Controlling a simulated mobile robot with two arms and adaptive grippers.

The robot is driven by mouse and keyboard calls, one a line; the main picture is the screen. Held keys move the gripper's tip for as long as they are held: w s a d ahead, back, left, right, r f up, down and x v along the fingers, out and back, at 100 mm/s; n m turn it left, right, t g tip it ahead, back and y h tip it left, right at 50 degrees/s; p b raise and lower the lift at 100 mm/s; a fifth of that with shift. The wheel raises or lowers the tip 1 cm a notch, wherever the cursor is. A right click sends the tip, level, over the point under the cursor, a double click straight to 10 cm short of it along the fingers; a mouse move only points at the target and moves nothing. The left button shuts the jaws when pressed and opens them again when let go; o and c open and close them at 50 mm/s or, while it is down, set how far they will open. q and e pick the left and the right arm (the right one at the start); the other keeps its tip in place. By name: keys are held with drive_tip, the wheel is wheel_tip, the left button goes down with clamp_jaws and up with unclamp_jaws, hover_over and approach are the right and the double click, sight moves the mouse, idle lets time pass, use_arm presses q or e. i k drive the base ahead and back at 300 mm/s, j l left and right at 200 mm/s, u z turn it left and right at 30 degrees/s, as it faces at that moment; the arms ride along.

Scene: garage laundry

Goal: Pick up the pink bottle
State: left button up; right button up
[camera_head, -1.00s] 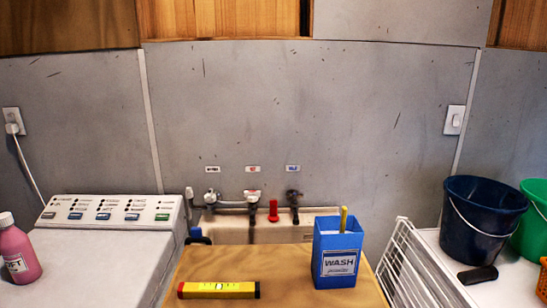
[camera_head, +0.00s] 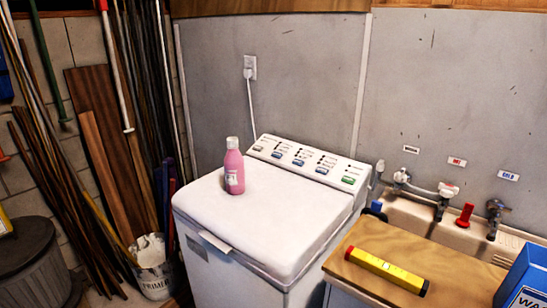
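The pink bottle (camera_head: 234,171) stands upright on the white lid of the washing machine (camera_head: 290,215), towards its back left. It has a white cap and a pale label on its right side. Neither of my grippers shows in the head view.
A wooden counter (camera_head: 462,275) right of the machine holds a yellow level (camera_head: 387,270) and a blue wash box (camera_head: 525,280). A sink (camera_head: 412,214) with taps is behind it. Planks, poles and a primer bucket (camera_head: 153,277) stand left of the machine. The lid around the bottle is clear.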

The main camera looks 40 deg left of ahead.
sight(234, 161)
drive_tip(key=u, duration=1.55)
drive_tip(key=i+j, duration=0.1)
drive_tip(key=j, duration=0.15)
